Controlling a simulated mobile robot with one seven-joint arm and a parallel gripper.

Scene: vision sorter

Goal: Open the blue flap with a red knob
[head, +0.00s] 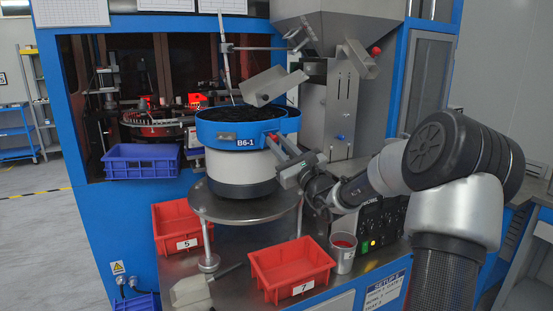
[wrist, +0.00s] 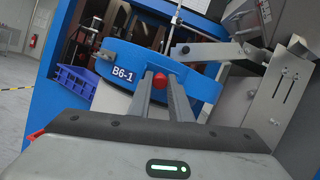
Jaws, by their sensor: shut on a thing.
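The round bowl feeder has a blue rim (head: 222,128) marked B6-1 and dark small parts inside. It also shows in the wrist view (wrist: 108,66). The red knob (wrist: 160,81) sits on the blue front wall, right of the label, between my fingertips. My gripper (wrist: 163,88) is shut on the red knob. In the head view my gripper (head: 274,143) reaches the bowl's right front side from the right. The outline of the blue flap cannot be told from the rim, and my fingers cover part of it.
A steel hopper (head: 335,20) with a chute and another red knob (head: 376,51) stands behind right. Red bins 5 (head: 176,239) and 7 (head: 270,287), a metal cup (head: 343,264) and a scoop (head: 190,293) are below. A blue crate (head: 142,171) is left.

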